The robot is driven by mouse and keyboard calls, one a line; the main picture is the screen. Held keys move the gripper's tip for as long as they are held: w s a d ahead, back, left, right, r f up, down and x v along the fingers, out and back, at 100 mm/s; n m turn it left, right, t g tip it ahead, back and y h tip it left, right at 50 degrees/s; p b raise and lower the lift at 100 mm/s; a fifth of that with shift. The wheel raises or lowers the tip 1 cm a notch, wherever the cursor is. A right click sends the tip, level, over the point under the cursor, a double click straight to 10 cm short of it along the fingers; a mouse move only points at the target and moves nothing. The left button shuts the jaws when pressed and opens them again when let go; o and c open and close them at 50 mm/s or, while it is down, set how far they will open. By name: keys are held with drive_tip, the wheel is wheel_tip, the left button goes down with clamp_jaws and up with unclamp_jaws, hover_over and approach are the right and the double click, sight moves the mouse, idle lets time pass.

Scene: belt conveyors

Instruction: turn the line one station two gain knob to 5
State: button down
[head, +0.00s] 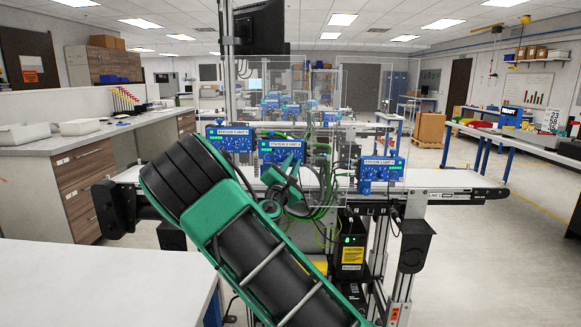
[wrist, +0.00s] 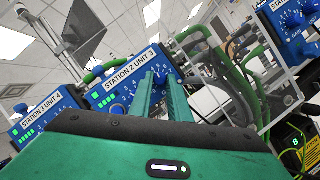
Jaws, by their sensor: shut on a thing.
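A blue control unit labelled "STATION 2 UNIT 3" (wrist: 128,76) fills the middle of the wrist view, with lit green indicators. It also shows in the head view (head: 281,151), behind my gripper (head: 287,172). In the wrist view, the green fingers of my gripper (wrist: 160,78) reach up to the right part of this unit. They are shut on a blue knob (wrist: 161,75), mostly hidden between the fingertips. The knob's pointer and scale cannot be read.
Another blue unit (head: 228,139) stands to the left, and one (head: 378,171) to the right. Green hoses and cables (wrist: 230,75) hang close to the right of my fingers. Clear panels stand behind. The belt conveyor (head: 450,180) runs to the right.

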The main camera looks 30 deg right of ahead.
drive_tip(key=shift+f, duration=0.1)
drive_tip(key=c, duration=1.7)
unclamp_jaws()
drive_tip(key=shift+o, duration=0.2)
drive_tip(key=v, duration=1)
drive_tip(key=shift+s+a, duration=0.2)
drive_tip(key=shift+a, duration=0.15)
drive_tip(key=shift+f, duration=0.1)
